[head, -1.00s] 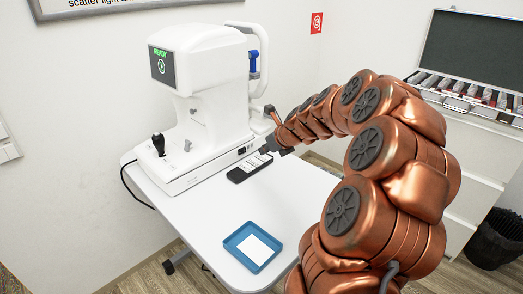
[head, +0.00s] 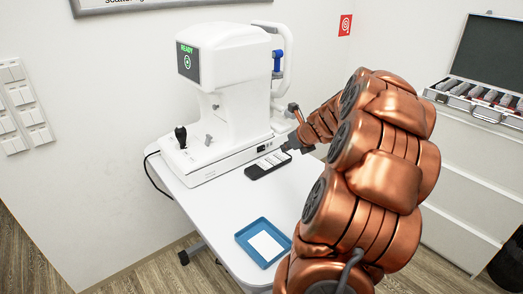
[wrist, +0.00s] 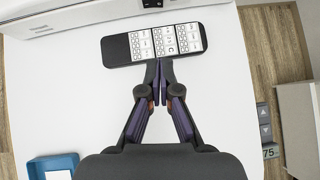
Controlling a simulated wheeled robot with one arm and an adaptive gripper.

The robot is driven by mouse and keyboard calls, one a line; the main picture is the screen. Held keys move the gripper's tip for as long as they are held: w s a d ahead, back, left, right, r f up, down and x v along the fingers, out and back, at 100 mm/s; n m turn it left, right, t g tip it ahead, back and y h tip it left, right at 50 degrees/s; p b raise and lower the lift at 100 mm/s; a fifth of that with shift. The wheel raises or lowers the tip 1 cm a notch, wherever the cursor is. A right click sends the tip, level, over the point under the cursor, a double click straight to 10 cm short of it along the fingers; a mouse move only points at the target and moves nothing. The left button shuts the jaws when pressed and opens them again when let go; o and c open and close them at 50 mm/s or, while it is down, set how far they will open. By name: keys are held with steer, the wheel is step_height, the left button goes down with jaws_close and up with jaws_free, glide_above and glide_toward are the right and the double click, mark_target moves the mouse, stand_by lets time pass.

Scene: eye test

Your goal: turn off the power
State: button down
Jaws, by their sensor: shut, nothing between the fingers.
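The white eye-test machine (head: 235,85) stands on the white table, its screen (head: 188,62) lit with green "READY". A small dark panel (head: 265,149) is on the side of its base; I cannot tell whether it is the power switch. In the wrist view, the machine's base (wrist: 75,12) runs along the top edge, with a dark part (wrist: 152,3) cut off by the frame. My gripper (wrist: 163,62) is shut and empty. Its fingertips appear at the near edge of a black tray with white printed cards (wrist: 112,50); contact is unclear. In the head view my gripper (head: 291,145) is beside the machine's base.
A blue tray (head: 243,238) with white paper lies on the table's near part. A controller reading "75" (wrist: 270,151) is at the table's right edge. White wall switches (head: 22,105) are at left. An open lens case (head: 480,100) sits on a white cabinet at right.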

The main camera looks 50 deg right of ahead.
mark_target(270, 160)
steer(key=shift+w, duration=0.1)
steer(key=x, duration=0.9)
steer(key=shift+w+a+f+b, duration=0.1)
steer(key=shift+a+f+b, duration=0.05)
steer(key=shift+f+b, duration=0.2)
steer(key=w, duration=0.1)
steer(key=w+d, duration=0.1)
steer(key=w, duration=0.1)
steer(key=shift+f, duration=0.1)
steer(key=shift+w+d, duration=0.1)
steer(key=shift+w, duration=0.55)
